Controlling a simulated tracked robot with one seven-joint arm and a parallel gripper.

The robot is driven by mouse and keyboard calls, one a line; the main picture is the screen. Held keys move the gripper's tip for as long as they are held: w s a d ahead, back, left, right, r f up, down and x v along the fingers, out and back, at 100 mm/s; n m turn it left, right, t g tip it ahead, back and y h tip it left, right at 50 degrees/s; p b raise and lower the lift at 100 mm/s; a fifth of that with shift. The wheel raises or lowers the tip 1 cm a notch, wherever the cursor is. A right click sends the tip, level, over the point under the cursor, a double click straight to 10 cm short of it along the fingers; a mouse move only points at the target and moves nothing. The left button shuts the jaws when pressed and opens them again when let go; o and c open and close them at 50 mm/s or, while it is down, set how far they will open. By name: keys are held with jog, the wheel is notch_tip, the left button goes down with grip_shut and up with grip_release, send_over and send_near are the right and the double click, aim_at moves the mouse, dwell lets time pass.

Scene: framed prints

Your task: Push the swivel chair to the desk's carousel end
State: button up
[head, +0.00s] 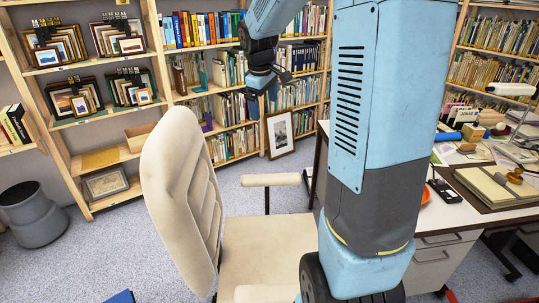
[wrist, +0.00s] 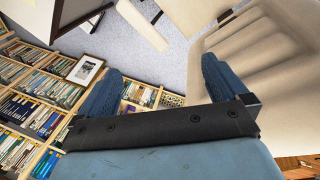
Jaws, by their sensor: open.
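The cream swivel chair (head: 180,190) stands in front of me, left of the desk. Its tall back is at the left, and its seat (head: 265,245) and one armrest (head: 270,180) extend to the right. My arm hides part of the seat. The desk (head: 440,240) has a white top and drawers; my arm hides its near-left part. I cannot make out a carousel on it. My gripper (head: 265,88) is beyond and above the chair, open and empty. In the wrist view, the gripper (wrist: 160,85) has its fingers apart, with the chair back (wrist: 250,50) close to the right one.
Shelves (head: 210,100) of books and framed prints line the back wall. A framed print (head: 280,133) leans there on the floor. A grey bin (head: 33,215) stands at the left. Papers and tools cover the desk. Carpet (head: 110,245) is clear left of the chair.

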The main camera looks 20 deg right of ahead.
jog(key=w+d+f+n+g, duration=0.15)
jog(key=w+d+f, duration=0.25)
jog(key=w+f, duration=0.45)
jog(key=n+g+y, duration=0.1)
jog(key=n+y, duration=0.1)
jog(key=n, duration=0.3)
send_over(275, 176)
notch_tip(275, 176, down, 26)
jog(key=shift+r, duration=0.1)
notch_tip(275, 176, down, 14)
jog(key=shift+r, duration=0.1)
jog(key=shift+s+a, duration=0.1)
grip_shut()
